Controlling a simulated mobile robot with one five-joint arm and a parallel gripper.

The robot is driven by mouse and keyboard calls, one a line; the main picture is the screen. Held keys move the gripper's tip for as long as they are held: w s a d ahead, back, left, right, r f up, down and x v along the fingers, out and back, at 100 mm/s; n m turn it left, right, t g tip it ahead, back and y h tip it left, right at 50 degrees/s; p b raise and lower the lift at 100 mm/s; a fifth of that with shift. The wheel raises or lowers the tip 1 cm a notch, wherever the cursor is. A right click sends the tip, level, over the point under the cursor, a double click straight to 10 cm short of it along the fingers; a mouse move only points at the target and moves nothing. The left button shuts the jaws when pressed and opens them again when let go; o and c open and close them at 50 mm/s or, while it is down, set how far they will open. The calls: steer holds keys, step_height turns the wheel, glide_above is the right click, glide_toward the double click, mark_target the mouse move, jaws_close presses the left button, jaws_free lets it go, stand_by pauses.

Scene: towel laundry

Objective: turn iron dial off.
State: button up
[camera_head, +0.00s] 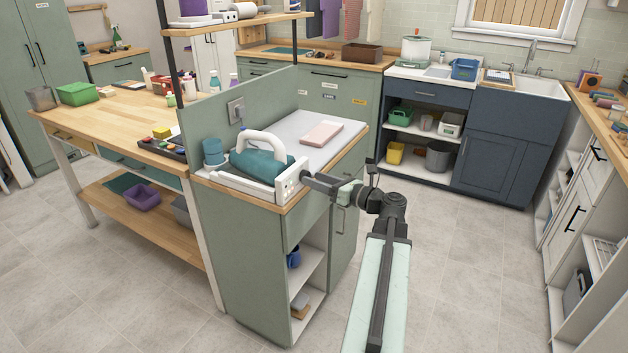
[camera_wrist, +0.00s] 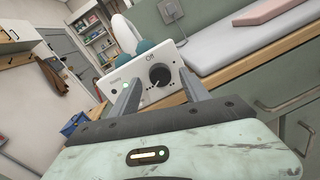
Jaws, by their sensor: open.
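The iron (camera_head: 262,160) is teal with a white handle and rests in a white station on the ironing surface of a green cabinet. The station's white end panel (camera_head: 290,183) faces my arm. My gripper (camera_wrist: 160,90) is open, with one finger on each side of the dial. I cannot tell whether the fingers touch it. In the head view my gripper (camera_head: 308,180) reaches the panel from the right.
A teal cup-like object (camera_head: 213,152) stands left of the iron. A wooden worktable (camera_head: 100,112) adjoins the cabinet at left. The tiled floor to the right is clear.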

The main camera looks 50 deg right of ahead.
steer(key=shift+w+a, duration=0.1)
steer(key=shift+w, duration=0.5)
jaws_close()
steer(key=shift+a, duration=0.1)
steer(key=shift+n, duration=0.3)
